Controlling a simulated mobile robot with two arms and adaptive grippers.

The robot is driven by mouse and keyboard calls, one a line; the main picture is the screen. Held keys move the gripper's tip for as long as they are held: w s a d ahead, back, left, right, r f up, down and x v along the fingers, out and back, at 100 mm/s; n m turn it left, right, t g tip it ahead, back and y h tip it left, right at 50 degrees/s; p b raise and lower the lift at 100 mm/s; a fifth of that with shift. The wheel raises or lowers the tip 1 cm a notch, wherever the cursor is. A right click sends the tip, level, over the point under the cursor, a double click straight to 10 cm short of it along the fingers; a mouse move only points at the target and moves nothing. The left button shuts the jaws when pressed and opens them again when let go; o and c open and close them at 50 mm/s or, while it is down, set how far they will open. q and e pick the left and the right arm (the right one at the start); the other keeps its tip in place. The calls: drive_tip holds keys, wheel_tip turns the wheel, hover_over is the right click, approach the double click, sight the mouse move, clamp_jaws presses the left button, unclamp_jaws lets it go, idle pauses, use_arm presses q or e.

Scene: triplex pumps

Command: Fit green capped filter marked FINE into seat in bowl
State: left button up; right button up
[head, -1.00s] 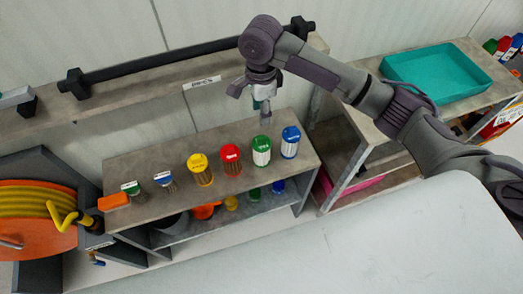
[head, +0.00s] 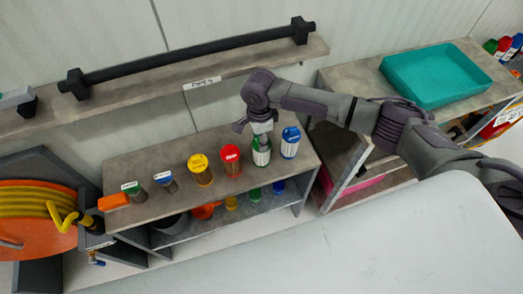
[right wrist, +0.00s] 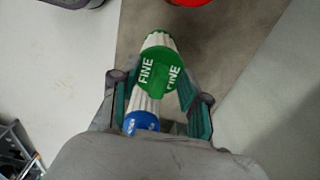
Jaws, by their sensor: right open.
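The green capped filter (head: 261,153) stands upright on the grey shelf, between the red capped and blue capped ones. In the right wrist view its green cap (right wrist: 158,72) reads FINE, above a white pleated body. My right gripper (head: 262,136) is over this filter, pointing down. In the right wrist view the open fingers (right wrist: 157,95) stand on either side of the filter; I cannot tell whether they touch it. My left gripper is not in view. I cannot make out the bowl or its seat.
The blue capped filter (head: 290,142) stands close on the right, and the red capped one (head: 231,160) on the left. A yellow capped one (head: 200,169) is farther left. A teal tray (head: 435,75) sits on the right shelf. A black bar (head: 190,57) runs along the back ledge.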

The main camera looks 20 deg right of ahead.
clamp_jaws()
idle(0.3)
idle(0.3)
